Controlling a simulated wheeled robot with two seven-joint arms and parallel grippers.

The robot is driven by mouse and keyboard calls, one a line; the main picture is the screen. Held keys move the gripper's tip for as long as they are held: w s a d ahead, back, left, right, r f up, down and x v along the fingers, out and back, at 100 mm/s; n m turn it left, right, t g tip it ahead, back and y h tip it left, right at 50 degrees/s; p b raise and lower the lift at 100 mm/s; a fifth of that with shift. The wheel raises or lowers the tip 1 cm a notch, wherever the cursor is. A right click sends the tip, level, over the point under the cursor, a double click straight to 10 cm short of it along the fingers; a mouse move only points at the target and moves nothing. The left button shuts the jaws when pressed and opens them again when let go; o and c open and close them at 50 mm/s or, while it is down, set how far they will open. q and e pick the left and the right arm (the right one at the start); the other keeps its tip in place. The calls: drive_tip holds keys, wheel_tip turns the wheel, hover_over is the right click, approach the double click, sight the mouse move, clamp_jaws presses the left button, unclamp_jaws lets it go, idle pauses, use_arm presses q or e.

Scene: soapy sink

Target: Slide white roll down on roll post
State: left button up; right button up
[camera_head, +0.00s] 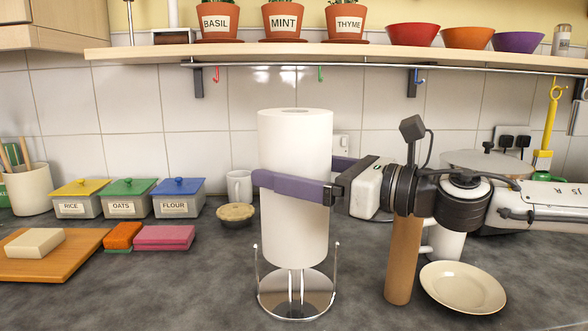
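The white roll (296,140) is upright in the middle of the view, above the roll post's round metal base (297,303). My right gripper (295,186) reaches in from the right and is shut on the roll around its middle. One purple finger crosses the front; the other passes behind. The roll's lower end is above the base, with a small gap where short lengths of metal show. The roll hides most of the post, and I see no post tip above the roll's top hole. Thin metal side arms rise from the base beside the roll's lower end. My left gripper is not in view.
A brown cardboard tube (403,262) stands right of the post, near a cream plate (462,287) and white mug. A bowl (236,214) and lidded tins (179,198) are left. A shelf (340,53) with hooks hangs above.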

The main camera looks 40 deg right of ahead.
use_arm(q)
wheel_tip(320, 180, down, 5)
drive_tip(key=b, duration=0.7)
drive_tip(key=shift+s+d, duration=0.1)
use_arm(e)
wheel_tip(320, 180, down, 8)
drive_tip(key=shift+r, duration=0.15)
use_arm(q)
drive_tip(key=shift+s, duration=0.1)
use_arm(e)
drive_tip(key=o, duration=1.1)
use_arm(q)
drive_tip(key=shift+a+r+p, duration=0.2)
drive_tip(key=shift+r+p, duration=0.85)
drive_tip(key=shift+p, duration=1)
use_arm(e)
drive_tip(key=shift+r, duration=5)
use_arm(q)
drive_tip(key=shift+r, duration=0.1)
use_arm(e)
drive_tip(key=shift+r, duration=0.1)
